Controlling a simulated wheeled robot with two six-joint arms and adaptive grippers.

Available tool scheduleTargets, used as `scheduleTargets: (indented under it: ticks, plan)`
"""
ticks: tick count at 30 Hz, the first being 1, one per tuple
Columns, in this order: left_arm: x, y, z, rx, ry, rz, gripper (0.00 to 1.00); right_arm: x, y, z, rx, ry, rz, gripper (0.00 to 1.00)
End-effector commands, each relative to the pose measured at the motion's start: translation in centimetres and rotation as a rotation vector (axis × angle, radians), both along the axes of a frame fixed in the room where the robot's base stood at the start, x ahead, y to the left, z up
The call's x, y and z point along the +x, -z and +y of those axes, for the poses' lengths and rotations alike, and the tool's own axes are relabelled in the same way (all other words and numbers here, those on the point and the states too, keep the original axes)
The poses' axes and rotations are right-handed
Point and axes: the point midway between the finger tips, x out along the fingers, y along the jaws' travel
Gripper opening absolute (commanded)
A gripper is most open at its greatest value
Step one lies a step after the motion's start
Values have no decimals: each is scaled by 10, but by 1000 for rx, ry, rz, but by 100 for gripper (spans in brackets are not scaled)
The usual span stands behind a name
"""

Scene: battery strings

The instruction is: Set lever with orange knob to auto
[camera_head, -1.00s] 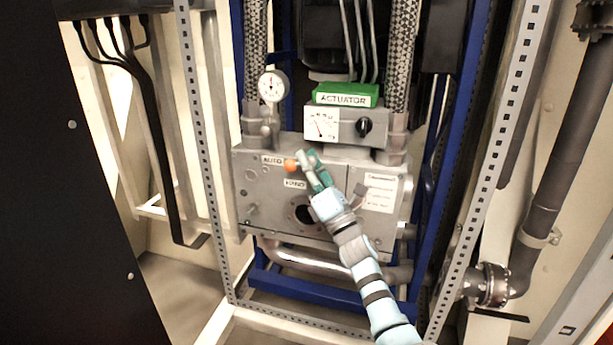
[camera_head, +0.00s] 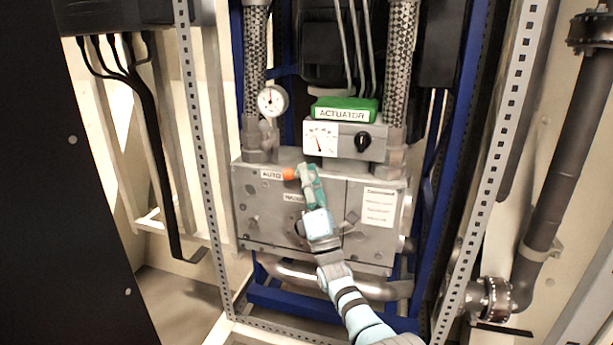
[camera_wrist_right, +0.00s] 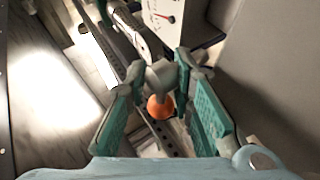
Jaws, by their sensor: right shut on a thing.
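The lever's orange knob (camera_head: 289,174) is at the upper middle of the grey actuator box (camera_head: 345,225), just right of the AUTO label (camera_head: 271,174) and above the HAND label (camera_head: 293,197). My right gripper (camera_head: 305,172) reaches up from below and is shut on the lever beside the knob. In the right wrist view the orange knob (camera_wrist_right: 160,107) lies between the two green fingers, and the gripper (camera_wrist_right: 167,80) holds the grey lever (camera_wrist_right: 157,74). My fingers hide part of the lever in the head view. My left gripper is not in view.
A green ACTUATOR sign (camera_head: 345,110) and a switch panel (camera_head: 343,139) sit above the box. A round gauge (camera_head: 272,101) is at upper left. Perforated metal posts (camera_head: 207,170) stand either side of the open front.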

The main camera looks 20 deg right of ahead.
Motion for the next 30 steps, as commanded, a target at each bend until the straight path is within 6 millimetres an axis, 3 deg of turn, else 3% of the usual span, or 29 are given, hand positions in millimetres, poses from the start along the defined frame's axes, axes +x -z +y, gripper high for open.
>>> scheduleTargets:
  ticks: [1,2,3,14,24,30]
  plan:
    - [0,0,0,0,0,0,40,0,1,0,-1,-1,4,0]
    - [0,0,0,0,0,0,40,0,1,0,-1,-1,4,24]
    - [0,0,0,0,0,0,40,0,1,0,-1,-1,4,29]
    - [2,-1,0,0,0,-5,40,-4,5,-2,0,1,2,29]
    - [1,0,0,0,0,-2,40,-57,70,-8,-1,1,6,29]
    - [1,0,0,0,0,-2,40,-76,91,-10,-1,0,3,29]
